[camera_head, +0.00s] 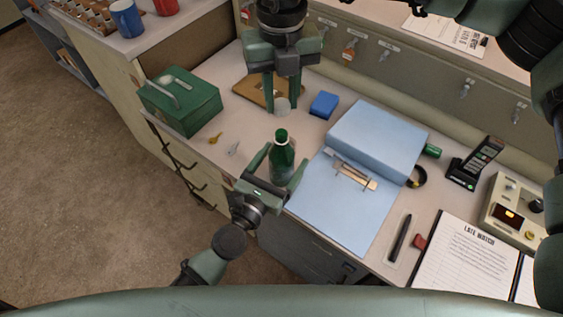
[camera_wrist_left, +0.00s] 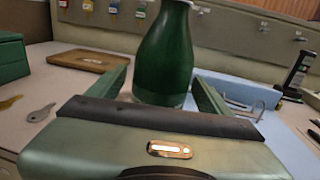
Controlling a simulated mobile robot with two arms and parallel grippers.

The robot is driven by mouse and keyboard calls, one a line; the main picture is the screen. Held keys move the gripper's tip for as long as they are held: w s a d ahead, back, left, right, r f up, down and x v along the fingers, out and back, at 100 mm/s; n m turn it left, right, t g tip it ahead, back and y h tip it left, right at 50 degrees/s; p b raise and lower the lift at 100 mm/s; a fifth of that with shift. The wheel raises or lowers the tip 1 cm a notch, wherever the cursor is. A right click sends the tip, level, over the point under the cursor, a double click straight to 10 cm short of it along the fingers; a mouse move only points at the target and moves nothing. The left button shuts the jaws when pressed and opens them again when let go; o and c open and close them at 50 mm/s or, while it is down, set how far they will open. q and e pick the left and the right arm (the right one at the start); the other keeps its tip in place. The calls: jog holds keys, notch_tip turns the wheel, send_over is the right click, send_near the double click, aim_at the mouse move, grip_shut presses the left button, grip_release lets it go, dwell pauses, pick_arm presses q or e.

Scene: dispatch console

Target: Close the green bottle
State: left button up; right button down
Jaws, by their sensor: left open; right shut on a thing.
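The green bottle (camera_head: 281,162) stands upright on the desk; its top shows dark green. It also fills the middle of the left wrist view (camera_wrist_left: 165,60), with its top cut off. My left gripper (camera_head: 277,168) is open, with a finger on either side of the bottle's lower body. My right gripper (camera_head: 282,100) points down beyond the bottle. It is shut on a small round grey-white thing (camera_head: 282,106), possibly a cap; I cannot tell for sure. That thing is apart from the bottle.
A green box (camera_head: 180,101) stands left, keys (camera_head: 215,138) near it. A brown board (camera_head: 247,89) and a blue block (camera_head: 323,105) lie behind. A blue binder (camera_head: 375,142) is right of the bottle, beside a handset (camera_head: 477,163) and a notebook (camera_head: 465,258). The desk's front edge is close.

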pick_arm(q)
grip_shut()
pick_arm(e)
jog(key=shift+f, duration=2.5)
jog(key=shift+f, duration=0.1)
jog(key=shift+f, duration=0.8)
jog(key=shift+f, duration=0.55)
